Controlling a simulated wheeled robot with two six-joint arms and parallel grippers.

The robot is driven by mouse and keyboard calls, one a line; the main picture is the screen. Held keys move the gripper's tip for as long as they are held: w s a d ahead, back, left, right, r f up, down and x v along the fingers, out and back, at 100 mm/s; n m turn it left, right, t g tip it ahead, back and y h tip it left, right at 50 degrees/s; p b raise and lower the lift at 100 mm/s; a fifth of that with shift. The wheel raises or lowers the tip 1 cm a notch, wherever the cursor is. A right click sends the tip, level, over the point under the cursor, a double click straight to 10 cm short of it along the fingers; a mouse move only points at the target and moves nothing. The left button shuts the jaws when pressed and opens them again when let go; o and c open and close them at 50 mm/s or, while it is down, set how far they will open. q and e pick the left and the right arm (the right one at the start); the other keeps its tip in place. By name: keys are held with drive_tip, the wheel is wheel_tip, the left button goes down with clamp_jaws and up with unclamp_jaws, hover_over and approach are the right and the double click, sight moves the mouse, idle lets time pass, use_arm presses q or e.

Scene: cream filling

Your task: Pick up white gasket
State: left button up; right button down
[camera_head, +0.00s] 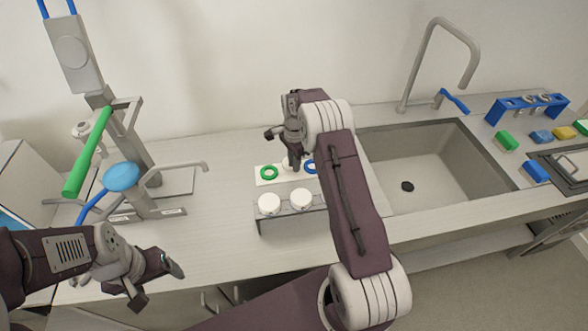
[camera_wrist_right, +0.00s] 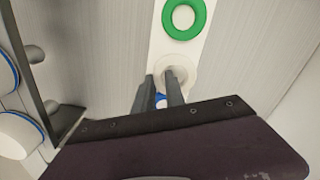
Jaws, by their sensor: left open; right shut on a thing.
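The white gasket (camera_head: 287,165) lies at the middle of a white strip, between a green gasket (camera_head: 269,172) and a blue gasket (camera_head: 309,167). In the right wrist view the white gasket (camera_wrist_right: 184,68) shows as a pale ring under the fingertips. My right gripper (camera_head: 293,164) points down over the strip, its fingers (camera_wrist_right: 166,82) shut on the white gasket, partly hiding it. The gasket still appears to be at strip level. The green gasket (camera_wrist_right: 183,17) lies beside it. My left gripper (camera_head: 157,281) is open and empty near the front left of the counter.
A grey rack with white round caps (camera_head: 300,199) stands just in front of the strip. A filling machine with a green lever (camera_head: 88,152) and blue disc (camera_head: 121,176) stands at left. A sink (camera_head: 440,178) is at right, with a blue rack (camera_head: 527,106) and coloured blocks beyond.

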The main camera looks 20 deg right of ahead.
drive_tip(key=s+d+r+b, duration=0.1)
drive_tip(key=s+d+r, duration=0.1)
drive_tip(key=s+r, duration=0.6)
drive_tip(key=s, duration=0.3)
drive_tip(key=shift+s, duration=0.3)
